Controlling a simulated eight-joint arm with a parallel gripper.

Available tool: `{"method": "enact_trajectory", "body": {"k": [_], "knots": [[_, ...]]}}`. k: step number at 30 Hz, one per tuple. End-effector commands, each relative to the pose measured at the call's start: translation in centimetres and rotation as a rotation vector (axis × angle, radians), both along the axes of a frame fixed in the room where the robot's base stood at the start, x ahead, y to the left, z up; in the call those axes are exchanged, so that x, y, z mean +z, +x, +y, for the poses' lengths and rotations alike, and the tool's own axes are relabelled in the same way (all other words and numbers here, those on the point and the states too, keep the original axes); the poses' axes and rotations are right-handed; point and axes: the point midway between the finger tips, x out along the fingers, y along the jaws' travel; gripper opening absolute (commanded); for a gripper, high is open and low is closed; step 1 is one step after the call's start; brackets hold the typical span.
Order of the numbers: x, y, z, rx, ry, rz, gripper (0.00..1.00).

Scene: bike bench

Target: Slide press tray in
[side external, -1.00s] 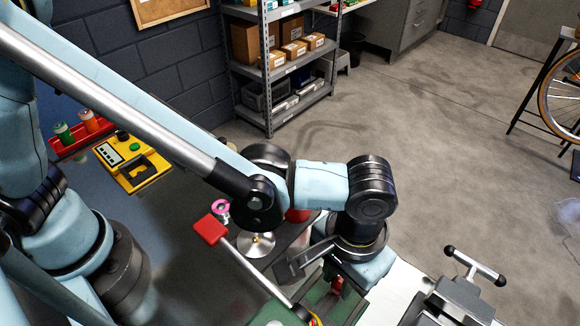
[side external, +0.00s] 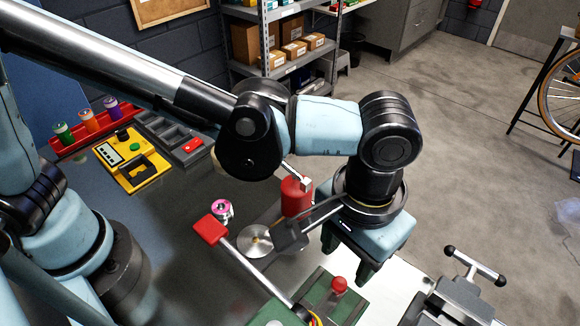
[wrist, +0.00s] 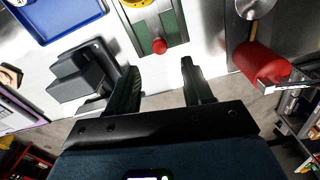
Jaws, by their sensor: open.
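The press (side external: 318,292) is green, at the bottom centre of the side view. A red knob (side external: 339,284) stands at its near end. In the wrist view the knob (wrist: 159,46) sits at the end of a grey tray strip (wrist: 149,22) between green sides. I cannot tell how far in the tray is. The press lever (side external: 252,264) has a red handle and slants over the bench.
A black vise (side external: 450,300) is at right. A blue tray (wrist: 60,15) lies at upper left in the wrist view. White bench surface lies around the press.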

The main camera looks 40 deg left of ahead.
Motion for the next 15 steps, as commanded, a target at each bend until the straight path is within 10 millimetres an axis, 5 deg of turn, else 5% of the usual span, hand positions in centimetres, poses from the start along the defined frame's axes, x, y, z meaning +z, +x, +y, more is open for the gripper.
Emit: {"method": "enact_trajectory", "body": {"k": [6, 15], "knots": [[3.4, 0.0, 0.0, 0.0, 0.0, 0.0, 0.51], [5.2, 0.0, 0.0, 0.0, 0.0, 0.0, 0.51]]}}
